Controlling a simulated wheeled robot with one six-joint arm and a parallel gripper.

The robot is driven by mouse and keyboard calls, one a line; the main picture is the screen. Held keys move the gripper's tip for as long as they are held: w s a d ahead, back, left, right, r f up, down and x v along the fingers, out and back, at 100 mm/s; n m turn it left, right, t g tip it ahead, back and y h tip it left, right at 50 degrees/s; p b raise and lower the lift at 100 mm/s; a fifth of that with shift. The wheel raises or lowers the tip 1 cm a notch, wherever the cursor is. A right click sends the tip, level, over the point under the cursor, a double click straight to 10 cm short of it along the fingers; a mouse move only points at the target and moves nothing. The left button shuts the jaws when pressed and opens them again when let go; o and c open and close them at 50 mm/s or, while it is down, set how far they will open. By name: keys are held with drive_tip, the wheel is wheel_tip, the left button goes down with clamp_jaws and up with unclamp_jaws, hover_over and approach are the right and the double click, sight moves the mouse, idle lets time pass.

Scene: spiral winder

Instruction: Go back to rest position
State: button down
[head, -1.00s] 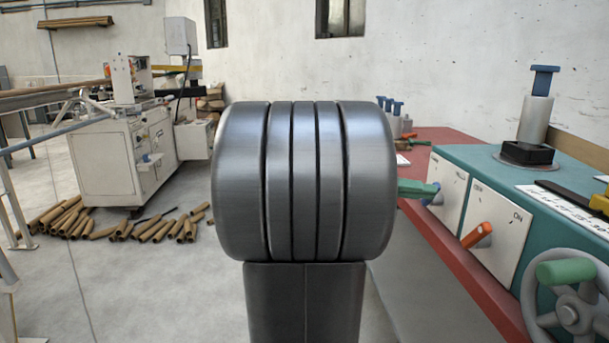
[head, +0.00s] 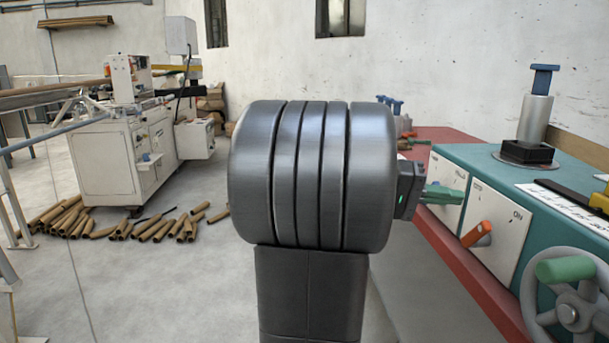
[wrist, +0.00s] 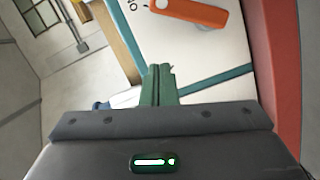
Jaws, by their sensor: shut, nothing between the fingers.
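My gripper (head: 462,195) shows at the right of my large grey arm joint in the head view. Its dark body is partly hidden behind that joint, and its green fingers lie in front of the left white panel of the teal machine (head: 480,165). In the wrist view the green fingers (wrist: 159,70) are together, with nothing seen between them. An orange lever (head: 477,235) sits on the right white panel, to the right of and below the fingers. An orange lever on a white panel also shows at the top of the wrist view (wrist: 190,12).
A handwheel (head: 568,312) with a green handle is at lower right. A grey cylinder with a blue top (head: 537,115) stands on the teal machine. A red bench (head: 440,135) runs behind. A white cabinet (head: 105,165) and several cardboard tubes (head: 155,228) are at left on open floor.

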drive_tip(key=w+f+n+h+p, duration=0.2)
drive_tip(key=w+f+n+p, duration=0.3)
drive_tip(key=f+n+p, duration=0.5)
drive_tip(key=w+a+r+p, duration=0.1)
drive_tip(key=a+p, duration=0.1)
drive_tip(key=a, duration=0.5)
drive_tip(key=shift+r+n, duration=0.15)
drive_tip(key=shift+n, duration=0.15)
idle(0.6)
